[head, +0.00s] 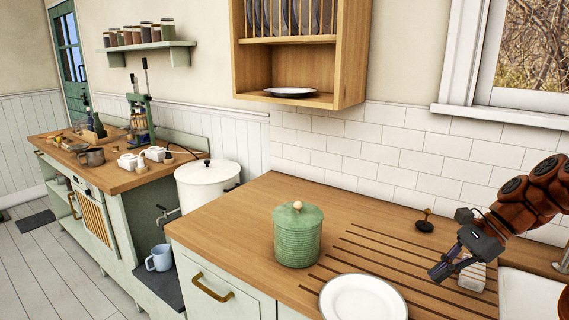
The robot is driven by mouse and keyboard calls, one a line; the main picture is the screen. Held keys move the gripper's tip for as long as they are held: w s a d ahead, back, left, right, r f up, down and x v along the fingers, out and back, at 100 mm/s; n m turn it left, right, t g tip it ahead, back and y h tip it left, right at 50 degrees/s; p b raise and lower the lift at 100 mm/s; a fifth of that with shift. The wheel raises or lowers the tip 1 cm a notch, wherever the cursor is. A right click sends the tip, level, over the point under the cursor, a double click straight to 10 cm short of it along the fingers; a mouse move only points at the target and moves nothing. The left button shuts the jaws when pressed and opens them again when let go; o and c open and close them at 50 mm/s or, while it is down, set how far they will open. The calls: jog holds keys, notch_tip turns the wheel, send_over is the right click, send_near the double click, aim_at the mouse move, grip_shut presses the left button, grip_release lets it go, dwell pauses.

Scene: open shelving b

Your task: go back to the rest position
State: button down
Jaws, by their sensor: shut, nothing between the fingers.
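My gripper (443,273) is at the right of the head view, on the end of my orange-brown arm. It is shut and empty. It hangs over the grooved right part of the wooden counter (262,200), pointing down and to the left. A small pale block-like item (474,277) shows just behind and beside it, and I cannot tell whether they touch. A white plate (362,300) lies on the counter to the left of and below the gripper.
A green ribbed canister (297,236) with a lid stands mid-counter. A dark knobbed item (425,222) stands near the tiled wall. A white sink (530,296) is at the right edge. A wooden plate rack (350,60) hangs above. A white pot (207,186) stands left of the counter.

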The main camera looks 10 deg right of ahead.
jog(key=s+a+r+n+g+h+p, duration=0.1)
jog(key=s+a+n+h, duration=0.1)
jog(key=s+a+n, duration=0.5)
jog(key=s+a+r+n+g+h+p, duration=0.1)
jog(key=s+a+n+g+h+p, duration=0.15)
jog(key=a, duration=0.85)
jog(key=s+f+n+h, duration=0.2)
jog(key=s+f+n, duration=0.1)
jog(key=s, duration=0.4)
jog(key=s+a+f+n+h+p, duration=0.1)
jog(key=s+f+n, duration=0.2)
jog(key=s, duration=0.5)
jog(key=shift+n+t+h+p, duration=0.35)
jog(key=shift+n+t, duration=0.1)
jog(key=shift+n, duration=0.3)
